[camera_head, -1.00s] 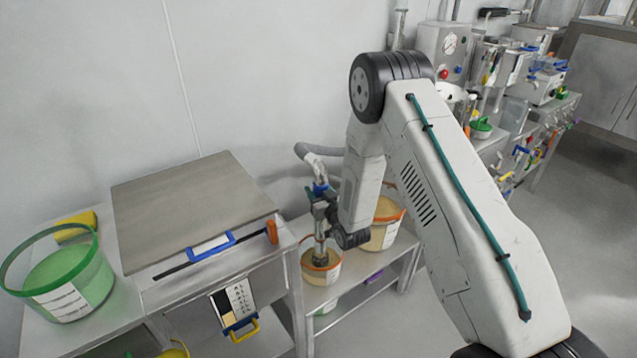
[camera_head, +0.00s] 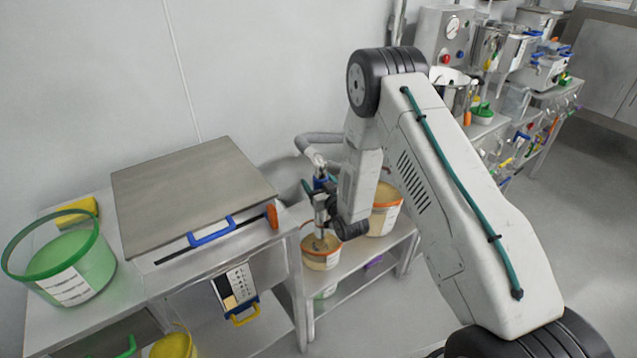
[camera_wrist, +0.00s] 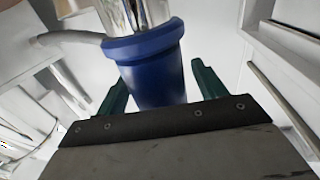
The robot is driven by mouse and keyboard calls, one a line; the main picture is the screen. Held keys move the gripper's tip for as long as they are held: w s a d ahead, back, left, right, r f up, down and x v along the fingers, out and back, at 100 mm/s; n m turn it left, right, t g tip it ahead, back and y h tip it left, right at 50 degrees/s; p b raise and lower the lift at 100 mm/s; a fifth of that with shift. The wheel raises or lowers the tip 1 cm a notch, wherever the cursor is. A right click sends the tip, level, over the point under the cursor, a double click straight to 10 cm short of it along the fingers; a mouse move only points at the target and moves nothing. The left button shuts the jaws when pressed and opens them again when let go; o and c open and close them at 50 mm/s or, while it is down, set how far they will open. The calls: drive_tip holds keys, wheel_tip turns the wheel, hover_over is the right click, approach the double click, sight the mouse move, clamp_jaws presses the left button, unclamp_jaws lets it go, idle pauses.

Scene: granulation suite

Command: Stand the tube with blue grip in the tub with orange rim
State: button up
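The tube with blue grip (camera_head: 321,184) is upright, its metal lower part (camera_head: 320,216) reaching down inside the orange-rimmed tub (camera_head: 321,262). The tub stands on the low metal bench and holds tan material. Whether the tube rests on the tub's bottom is hidden. In the wrist view the blue grip (camera_wrist: 155,78) lies between the green fingers of my gripper (camera_wrist: 160,82). A narrow gap shows between the grip and the right finger; the left finger is very close to it or touching. My gripper looks open around the grip.
A larger orange-rimmed tub (camera_head: 384,219) stands close to the right, behind my arm. A metal cabinet (camera_head: 190,195) with a blue handle is to the left. A green-rimmed tub (camera_head: 70,285) and yellow block (camera_head: 78,212) stand farther left. A grey hose (camera_head: 318,138) runs behind.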

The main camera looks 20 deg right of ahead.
drive_tip(key=shift+s, duration=0.1)
drive_tip(key=s+d, duration=0.1)
drive_tip(key=s, duration=0.6)
drive_tip(key=shift+s, duration=0.3)
drive_tip(key=shift+d, duration=0.1)
drive_tip(key=s+f+g+h, duration=0.1)
drive_tip(key=s+f+g, duration=0.2)
drive_tip(key=f+g, duration=0.45)
drive_tip(key=s+d+g+h, duration=0.1)
drive_tip(key=s+d+g, duration=0.1)
drive_tip(key=s+g, duration=0.25)
drive_tip(key=s+r+m+g, duration=0.1)
drive_tip(key=s+r+g, duration=0.1)
drive_tip(key=s+r, duration=1.5)
drive_tip(key=s+r+g, duration=0.2)
drive_tip(key=s+r, duration=1.4)
drive_tip(key=r, duration=0.7)
drive_tip(key=shift+s+r+m+h, duration=0.4)
